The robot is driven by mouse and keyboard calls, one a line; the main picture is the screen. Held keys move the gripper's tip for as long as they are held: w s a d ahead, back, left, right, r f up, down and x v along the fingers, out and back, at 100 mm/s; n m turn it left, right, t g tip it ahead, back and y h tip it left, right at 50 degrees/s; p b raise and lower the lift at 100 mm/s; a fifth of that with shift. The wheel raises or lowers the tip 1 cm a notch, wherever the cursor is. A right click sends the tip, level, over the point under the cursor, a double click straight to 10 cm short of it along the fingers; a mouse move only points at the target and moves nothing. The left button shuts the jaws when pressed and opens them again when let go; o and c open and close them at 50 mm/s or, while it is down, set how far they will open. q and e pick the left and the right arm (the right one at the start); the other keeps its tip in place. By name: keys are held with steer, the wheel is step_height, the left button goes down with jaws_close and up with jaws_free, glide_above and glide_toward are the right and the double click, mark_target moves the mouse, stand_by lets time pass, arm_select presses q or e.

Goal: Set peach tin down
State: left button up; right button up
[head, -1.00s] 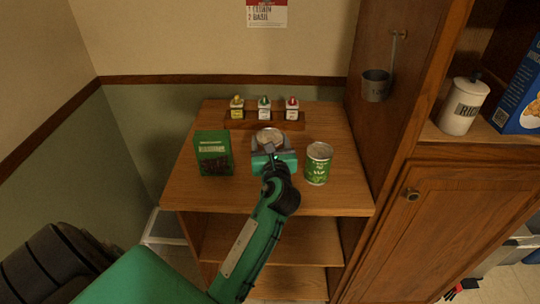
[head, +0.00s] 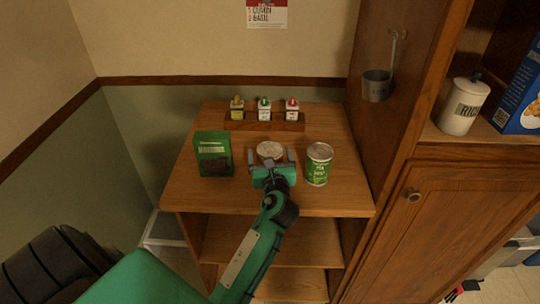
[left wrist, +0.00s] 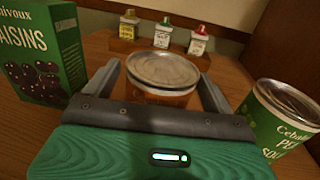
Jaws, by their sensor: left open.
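The peach tin (head: 270,150) stands upright on the wooden shelf top, with its silver lid facing up. In the left wrist view the tin (left wrist: 162,72) shows an orange label below its lid, its lower part hidden by my gripper. My left gripper (head: 271,160) is open, with one finger on each side of the tin. In the left wrist view the gripper's fingers (left wrist: 160,88) seem to stand apart from the tin, though contact low down is hidden. My right gripper is not in view.
A green raisin box (head: 213,154) stands left of the tin, and a green pea soup can (head: 318,164) stands close on the right. Behind is a wooden rack (head: 264,122) with three small spice bottles. The shelf's front edge is bare.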

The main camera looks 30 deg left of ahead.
arm_select(q)
steer(key=b+v, duration=0.1)
steer(key=v, duration=1)
steer(key=shift+s+d+b, duration=0.2)
steer(key=shift+b, duration=0.15)
steer(key=shift+s+d+r, duration=0.1)
steer(key=shift+s+d, duration=0.05)
steer(key=shift+s, duration=0.05)
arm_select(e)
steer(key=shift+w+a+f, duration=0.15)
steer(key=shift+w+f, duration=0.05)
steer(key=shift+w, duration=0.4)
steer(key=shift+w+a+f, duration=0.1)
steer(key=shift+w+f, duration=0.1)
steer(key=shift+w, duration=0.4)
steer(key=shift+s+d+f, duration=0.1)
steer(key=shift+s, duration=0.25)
